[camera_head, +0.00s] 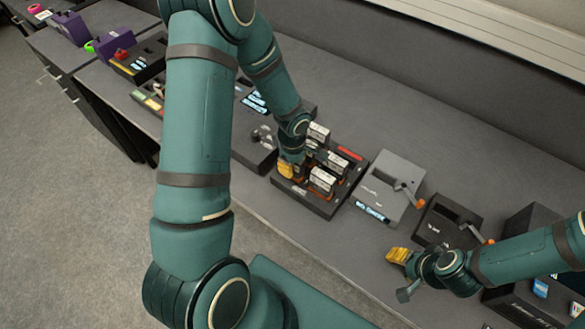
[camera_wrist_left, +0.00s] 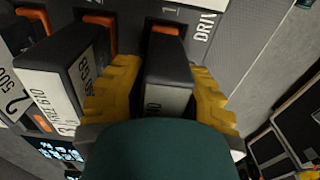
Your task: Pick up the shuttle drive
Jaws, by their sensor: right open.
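A black dock (camera_head: 310,200) on the bench holds several dark drives with white labels, such as one drive (camera_head: 322,180) at its front. My left gripper (camera_head: 287,170) is down at the dock's left end. In the left wrist view, its yellow fingers (camera_wrist_left: 165,95) lie against both sides of a dark drive (camera_wrist_left: 168,62) at the slot marked 1. That drive's label is mostly hidden, so I cannot read which drive it is. A neighbouring labelled drive (camera_wrist_left: 70,75) stands close on the left. My right gripper (camera_head: 403,273) is open and empty near the bench's front edge.
A grey box with an orange-tipped lever (camera_head: 385,185) stands right of the dock, then a black lever unit (camera_head: 447,222). Dark boxes stand at the far right. Another dark unit (camera_head: 255,148) is left of the dock. The bench behind is clear.

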